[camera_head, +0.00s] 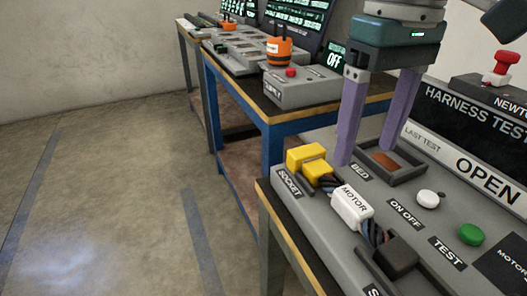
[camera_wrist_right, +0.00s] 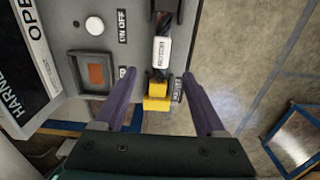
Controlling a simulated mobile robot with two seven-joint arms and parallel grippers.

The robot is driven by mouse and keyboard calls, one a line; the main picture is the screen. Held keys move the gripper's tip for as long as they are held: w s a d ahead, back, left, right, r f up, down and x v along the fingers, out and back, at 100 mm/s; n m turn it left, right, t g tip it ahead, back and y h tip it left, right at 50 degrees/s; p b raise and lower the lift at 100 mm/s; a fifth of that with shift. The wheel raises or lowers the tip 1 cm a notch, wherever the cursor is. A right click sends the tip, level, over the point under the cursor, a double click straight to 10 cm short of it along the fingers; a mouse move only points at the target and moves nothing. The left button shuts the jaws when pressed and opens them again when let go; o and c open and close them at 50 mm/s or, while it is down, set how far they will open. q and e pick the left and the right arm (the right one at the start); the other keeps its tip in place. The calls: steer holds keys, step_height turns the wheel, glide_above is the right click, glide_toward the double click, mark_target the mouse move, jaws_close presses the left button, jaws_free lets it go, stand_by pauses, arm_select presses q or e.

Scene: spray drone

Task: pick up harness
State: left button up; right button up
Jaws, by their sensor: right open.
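The harness lies on the grey test bench top, with a yellow connector (camera_head: 308,160) at one end, a white block marked MOTOR (camera_head: 351,204) in the middle and a black connector (camera_head: 395,257) at the other end, joined by dark twisted wires. In the right wrist view the yellow connector (camera_wrist_right: 157,92) appears between the finger lines. My right gripper (camera_head: 366,156) points down with its purple fingers apart and nothing between them, near the BED recess, behind and right of the yellow connector. My left gripper is not in view.
The bench has a BED recess (camera_head: 392,163), a white button (camera_head: 428,198), a green button (camera_head: 471,235) and a raised display reading OPEN (camera_head: 487,170). A blue-framed bench with an orange device (camera_head: 279,51) stands behind. The floor at left is clear.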

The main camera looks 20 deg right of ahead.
mark_target(354, 199)
steer(key=f, duration=0.3)
steer(key=f+b, duration=0.1)
steer(key=f, duration=0.5)
steer(key=shift+s+f, duration=0.2)
steer(key=shift+s, duration=0.15)
jaws_close()
